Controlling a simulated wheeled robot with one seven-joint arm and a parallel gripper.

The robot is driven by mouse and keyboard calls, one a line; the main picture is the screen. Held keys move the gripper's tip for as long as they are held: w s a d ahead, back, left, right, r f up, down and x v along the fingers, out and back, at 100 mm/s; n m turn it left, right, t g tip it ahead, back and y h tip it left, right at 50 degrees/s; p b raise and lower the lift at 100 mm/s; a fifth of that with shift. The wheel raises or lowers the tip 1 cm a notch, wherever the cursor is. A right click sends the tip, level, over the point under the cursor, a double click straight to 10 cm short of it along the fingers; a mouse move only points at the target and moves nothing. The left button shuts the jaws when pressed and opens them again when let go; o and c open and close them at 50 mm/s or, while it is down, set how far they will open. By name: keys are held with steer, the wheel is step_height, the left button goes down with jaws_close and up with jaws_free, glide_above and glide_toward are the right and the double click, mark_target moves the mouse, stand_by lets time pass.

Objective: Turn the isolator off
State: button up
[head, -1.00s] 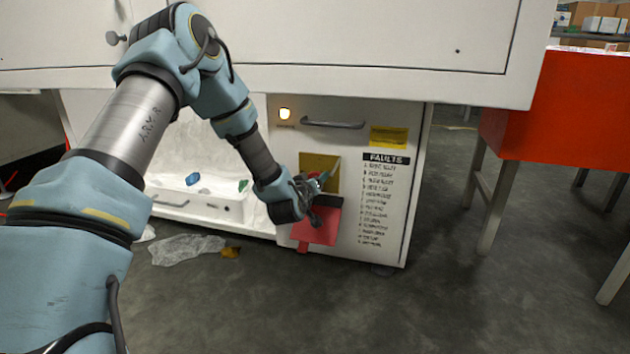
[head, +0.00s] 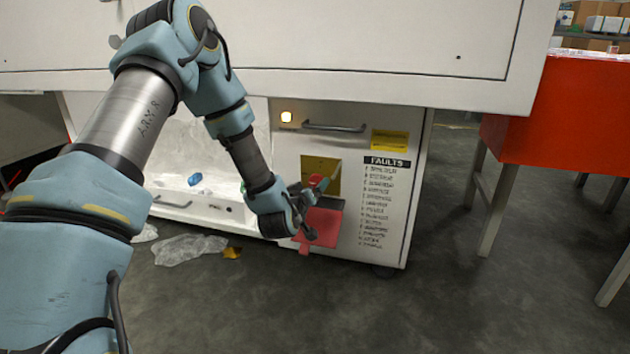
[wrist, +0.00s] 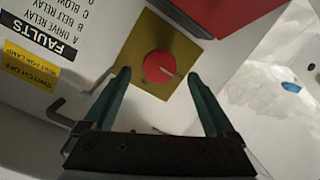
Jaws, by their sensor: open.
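The isolator is a round red knob (wrist: 160,66) with a pale pointer line, on a yellow plate (wrist: 140,42) in the cabinet front. The knob (head: 318,182) and plate (head: 332,170) also show in the head view, partly behind my gripper (head: 312,192). In the wrist view my gripper (wrist: 158,75) is open, its two green fingers apart at the near side of the knob, one toward each side. I cannot tell whether they touch it. A red flap (head: 325,226) hangs open below the plate; it also shows in the wrist view (wrist: 235,10).
A lit lamp (head: 286,117) and a bar handle (head: 335,127) are above the plate. A FAULTS list (head: 387,161) and yellow label (head: 390,140) are to the right. The white cabinet body (head: 400,85) overhangs. An orange-red table (head: 570,120) stands right; plastic wrap (head: 188,248) lies on the floor.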

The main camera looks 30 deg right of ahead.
steer(key=p+v, duration=0.1)
steer(key=v, duration=0.4)
steer(key=shift+s+a+r, duration=0.1)
steer(key=shift+s+a, duration=0.1)
steer(key=shift+a, duration=0.05)
steer(key=w+a+r+g+y+p, duration=0.1)
steer(key=a+r+g+y+p, duration=0.2)
steer(key=a, duration=0.8)
steer(key=a+r+g+y+p, duration=0.15)
steer(key=a+r+y, duration=0.25)
steer(key=a, duration=0.6)
steer(key=s+a+r+n+g+y+p, duration=0.1)
steer(key=s+a+r+g+y, duration=0.2)
steer(key=s+a, duration=0.45)
steer(key=s+a+r+n+g+y+p, duration=0.1)
steer(key=s+a+r+g, duration=0.25)
steer(key=s+a, duration=0.4)
step_height(320, 180, up, 38)
steer(key=w+a+t+p, duration=0.1)
steer(key=w+p, duration=0.1)
steer(key=p, duration=3.6)
